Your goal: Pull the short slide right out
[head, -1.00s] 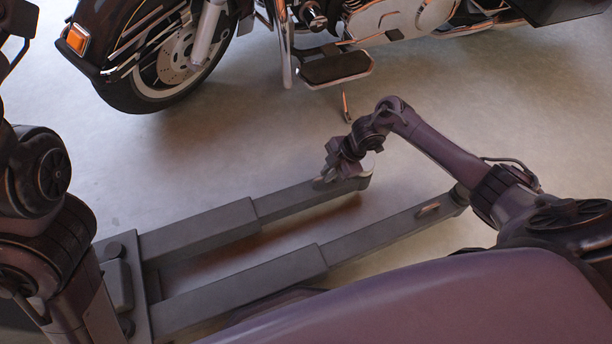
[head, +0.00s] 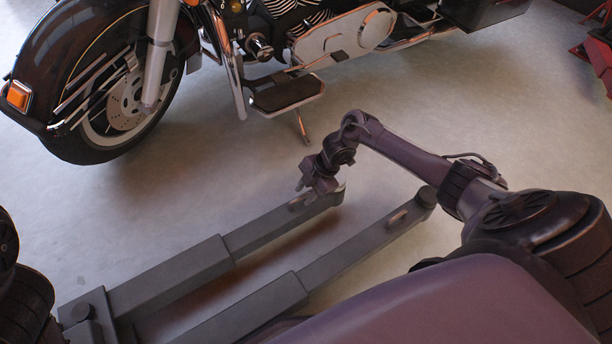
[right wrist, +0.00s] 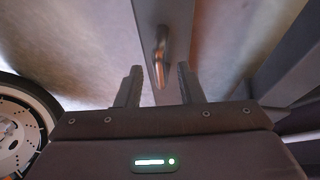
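A grey floor frame with two telescoping arms lies on the floor. The far slide (head: 270,228) shows less length outside its sleeve than the near slide (head: 365,240). Each slide carries a small handle near its outer end: the far handle (head: 301,202) and the near handle (head: 396,217). My right gripper (head: 309,191) is over the outer end of the far slide. In the right wrist view its two fingers (right wrist: 159,72) are apart, and a metal handle (right wrist: 161,48) stands just beyond and between the tips, not clamped. My left gripper is not in view.
A black and chrome motorcycle (head: 290,40) stands behind the frame; its kickstand (head: 301,127) and footboard (head: 287,92) are near my right arm. Red equipment (head: 598,50) stands at the far right.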

